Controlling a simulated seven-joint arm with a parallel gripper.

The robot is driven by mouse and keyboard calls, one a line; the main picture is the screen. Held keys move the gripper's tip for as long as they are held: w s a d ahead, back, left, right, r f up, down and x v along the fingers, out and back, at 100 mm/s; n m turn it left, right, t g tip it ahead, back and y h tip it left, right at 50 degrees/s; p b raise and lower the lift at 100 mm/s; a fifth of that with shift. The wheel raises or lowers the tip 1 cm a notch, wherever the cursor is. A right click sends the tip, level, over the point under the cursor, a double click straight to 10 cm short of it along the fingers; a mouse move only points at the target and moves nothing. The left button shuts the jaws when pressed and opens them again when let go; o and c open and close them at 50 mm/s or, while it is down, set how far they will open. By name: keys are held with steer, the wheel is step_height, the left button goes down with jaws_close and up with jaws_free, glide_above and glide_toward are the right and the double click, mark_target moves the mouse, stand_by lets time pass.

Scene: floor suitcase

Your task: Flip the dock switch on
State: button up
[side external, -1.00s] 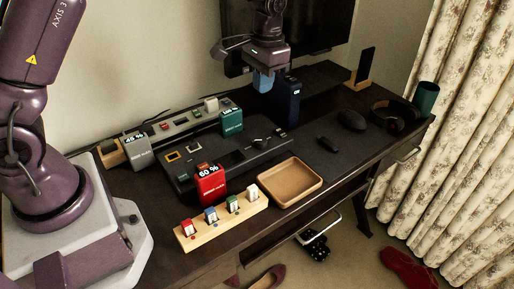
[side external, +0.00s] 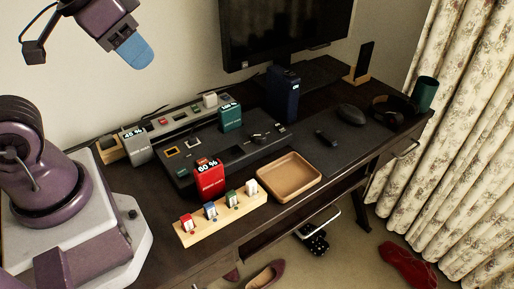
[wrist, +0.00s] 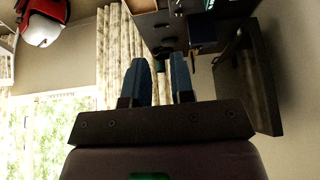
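My gripper (side external: 133,48) is raised high at the upper left in the side external view, over the left part of the desk and well away from the units. In the wrist view its two blue fingers (wrist: 160,82) stand apart with nothing between them. A dark dock unit (side external: 236,158) with framed slots lies on the desk. A red block reading 60 % (side external: 210,180) stands at its front edge. A small dark knob or lever (side external: 258,138) shows on its right part. I cannot tell which part is the dock switch, or its position.
A navy box (side external: 283,93) stands right. In front are a wooden rack (side external: 187,238) with several coloured pieces and a tan tray (side external: 262,183). A monitor (side external: 285,30) stands behind.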

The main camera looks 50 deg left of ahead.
steer(key=o, duration=0.4)
steer(key=shift+w+a+f+g, duration=0.1)
steer(key=shift+w+f+g, duration=0.25)
steer(key=shift+f, duration=0.15)
steer(key=shift+w+a+f+g, duration=0.1)
steer(key=shift+w+f+g, duration=0.25)
steer(key=shift+f, duration=0.15)
steer(key=shift+c, duration=0.2)
steer(key=m+g, duration=0.4)
steer(key=m, duration=1.4)
glide_above(283, 131)
step_height(283, 131, down, 17)
step_height(283, 131, down, 12)
steer(key=shift+w+f, duration=0.1)
